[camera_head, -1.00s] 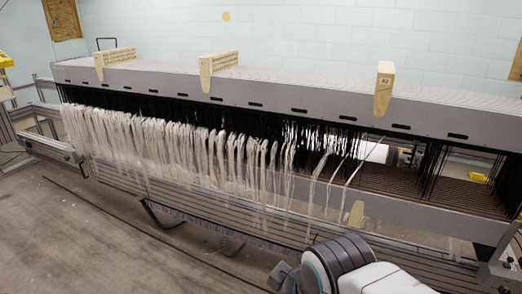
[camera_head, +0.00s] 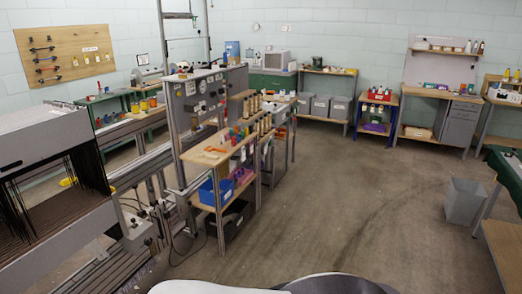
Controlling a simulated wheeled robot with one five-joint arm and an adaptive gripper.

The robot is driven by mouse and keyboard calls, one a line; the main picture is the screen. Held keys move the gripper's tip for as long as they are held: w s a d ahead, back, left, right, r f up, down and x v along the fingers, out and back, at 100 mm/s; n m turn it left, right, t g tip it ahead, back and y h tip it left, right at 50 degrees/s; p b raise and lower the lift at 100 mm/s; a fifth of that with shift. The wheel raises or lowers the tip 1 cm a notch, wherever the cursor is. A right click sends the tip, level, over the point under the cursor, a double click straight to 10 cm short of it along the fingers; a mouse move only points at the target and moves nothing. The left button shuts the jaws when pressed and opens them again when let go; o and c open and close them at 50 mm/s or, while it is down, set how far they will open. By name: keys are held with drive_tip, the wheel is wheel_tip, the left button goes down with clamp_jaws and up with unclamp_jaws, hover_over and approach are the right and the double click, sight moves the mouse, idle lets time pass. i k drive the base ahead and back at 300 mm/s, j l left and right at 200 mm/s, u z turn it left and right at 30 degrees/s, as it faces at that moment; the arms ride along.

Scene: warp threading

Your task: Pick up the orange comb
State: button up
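A small orange item (camera_head: 215,149) lies on the wooden top (camera_head: 200,159) of a workshop cart, left of the middle. It is too small to tell for sure whether it is the orange comb. Small red, green and blue items stand on the same top, to its right. My gripper is not in view. Only white and dark parts of my own arm show at the bottom edge.
The loom's end (camera_head: 45,150) fills the left side. A blue bin (camera_head: 214,189) sits on the cart's lower shelf. A grey bin (camera_head: 464,201) stands at right beside a green-topped table. Workbenches line the back wall. The middle floor (camera_head: 340,210) is clear.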

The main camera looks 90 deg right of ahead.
sight(209, 148)
drive_tip(key=z, duration=2.55)
